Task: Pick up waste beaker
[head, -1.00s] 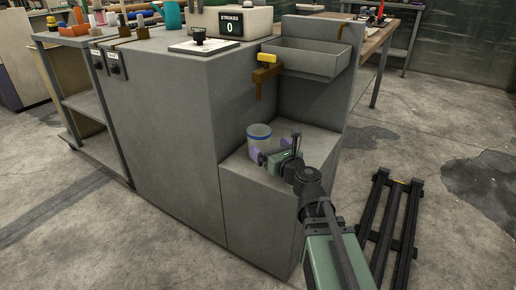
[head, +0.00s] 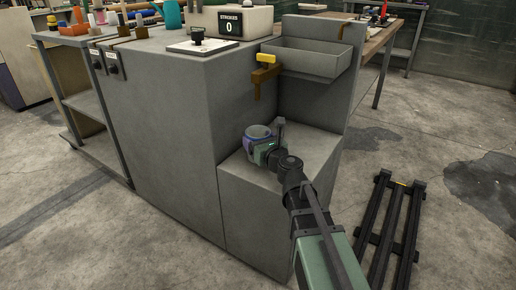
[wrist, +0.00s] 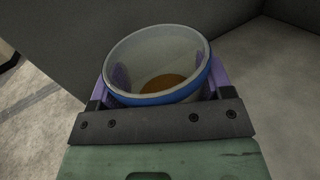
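The waste beaker (head: 258,131) is a clear, round cup with a blue band below its rim. It stands on the low grey ledge of the machine, its lower part hidden behind my gripper (head: 263,145) in the head view. In the wrist view the beaker (wrist: 155,65) is upright with some brown-orange content at its bottom. My gripper's purple fingers (wrist: 160,82) lie on its left and right sides, close against the wall. The frames do not show whether they press on it. The beaker's base is hidden.
The ledge (head: 270,190) is otherwise clear. Tall grey cabinet walls rise to its left and behind it. A grey tray (head: 305,62) and a brown bracket with a yellow top (head: 264,72) jut out above. A black rail frame (head: 390,230) lies on the floor at right.

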